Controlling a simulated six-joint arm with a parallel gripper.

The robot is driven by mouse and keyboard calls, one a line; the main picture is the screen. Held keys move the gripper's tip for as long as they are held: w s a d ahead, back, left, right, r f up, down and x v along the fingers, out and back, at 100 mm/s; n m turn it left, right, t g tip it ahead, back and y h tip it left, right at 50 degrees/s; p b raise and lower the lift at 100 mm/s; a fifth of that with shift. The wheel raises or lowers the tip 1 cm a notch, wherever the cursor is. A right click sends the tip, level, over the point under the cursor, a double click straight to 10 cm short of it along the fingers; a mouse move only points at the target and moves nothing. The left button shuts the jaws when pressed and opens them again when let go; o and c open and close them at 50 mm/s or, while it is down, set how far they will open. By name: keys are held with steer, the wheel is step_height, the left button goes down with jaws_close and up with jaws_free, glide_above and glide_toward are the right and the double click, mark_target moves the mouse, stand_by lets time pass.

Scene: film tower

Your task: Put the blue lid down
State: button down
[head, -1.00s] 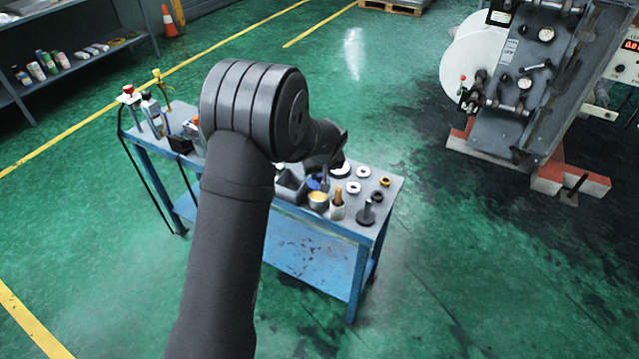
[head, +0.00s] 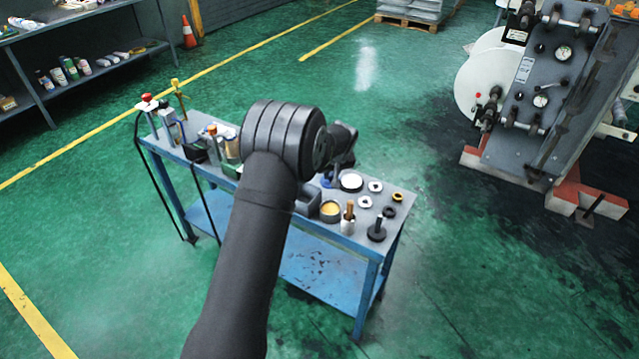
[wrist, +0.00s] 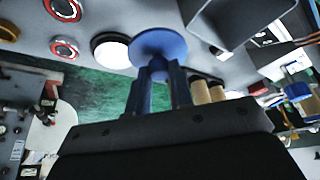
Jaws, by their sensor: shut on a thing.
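The blue lid (wrist: 158,45) is a flat blue disc in the wrist view, between and just past the fingertips of my gripper (wrist: 158,72). My gripper is shut on it. In the head view only a small blue part of the lid (head: 327,182) shows below my gripper (head: 342,162), and my arm hides much of that area. The lid is over or at the cart top (head: 385,222), beside a round white-topped piece with a dark rim (head: 351,182). I cannot tell whether the lid touches the surface.
An open tin with yellow contents (head: 330,210), a wooden-handled brush (head: 348,218) and a black stand (head: 377,229) are near the cart's front edge. Several small rings (head: 376,187) lie to the right. Bottles and tools (head: 168,120) crowd the left end. A large machine (head: 560,90) stands behind right.

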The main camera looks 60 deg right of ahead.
mark_target(323, 184)
steer(key=w+f, duration=0.2)
steer(key=w, duration=0.1)
steer(key=w+f, duration=0.1)
steer(key=w, duration=0.1)
steer(key=shift+d, duration=0.4)
steer(key=shift+f, duration=2.05)
steer(key=c, duration=1.3)
jaws_free()
steer(key=shift+f, duration=0.15)
steer(key=v, duration=1.2)
steer(key=shift+d+r, duration=0.15)
steer(key=shift+r, duration=0.1)
